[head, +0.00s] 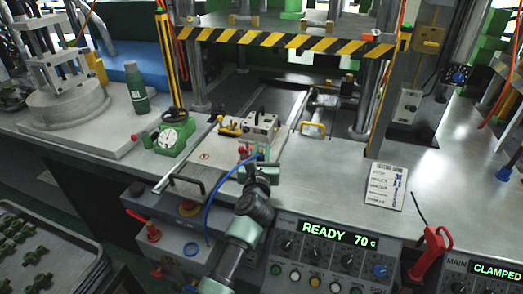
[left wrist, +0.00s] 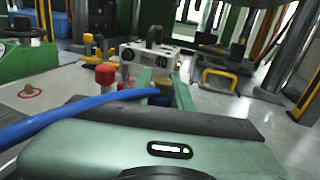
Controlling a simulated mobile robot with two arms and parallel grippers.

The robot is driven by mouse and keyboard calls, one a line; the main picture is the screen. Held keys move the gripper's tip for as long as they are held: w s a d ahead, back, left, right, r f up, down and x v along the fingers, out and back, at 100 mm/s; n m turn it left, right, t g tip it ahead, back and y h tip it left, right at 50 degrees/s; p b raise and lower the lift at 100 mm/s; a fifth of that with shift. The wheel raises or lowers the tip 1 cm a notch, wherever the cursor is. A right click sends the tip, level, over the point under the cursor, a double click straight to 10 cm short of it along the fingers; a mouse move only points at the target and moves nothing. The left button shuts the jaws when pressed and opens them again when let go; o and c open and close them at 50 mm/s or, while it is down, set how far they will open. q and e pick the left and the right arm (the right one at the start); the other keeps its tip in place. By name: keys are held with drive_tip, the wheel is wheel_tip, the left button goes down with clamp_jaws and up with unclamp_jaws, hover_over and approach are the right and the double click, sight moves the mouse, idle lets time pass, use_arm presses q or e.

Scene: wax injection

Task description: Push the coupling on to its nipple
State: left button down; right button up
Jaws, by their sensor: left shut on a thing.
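My left gripper (head: 254,160) reaches over the front of the machine's bed. In the left wrist view its green fingers (left wrist: 163,88) are shut on a small brass-coloured coupling (left wrist: 160,98). A blue hose (left wrist: 80,115) runs from the coupling to the left; in the head view the hose (head: 208,225) loops down past the table's front edge. Beyond the fingers stands a pale metal block (left wrist: 158,63) with round dark openings on its face; it also shows in the head view (head: 262,127). I cannot make out the nipple, nor whether the coupling touches it.
A red knob (left wrist: 106,76) stands just left of the fingers. A yellow handle (head: 313,129) lies right of the block. A striped crossbar (head: 290,40) spans above. The table right of the bed is mostly clear.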

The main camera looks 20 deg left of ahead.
use_arm(q)
drive_tip(key=shift+f+b, duration=0.35)
drive_tip(key=shift+f, duration=0.15)
drive_tip(key=c, duration=1.2)
unclamp_jaws()
drive_tip(key=shift+s, duration=0.1)
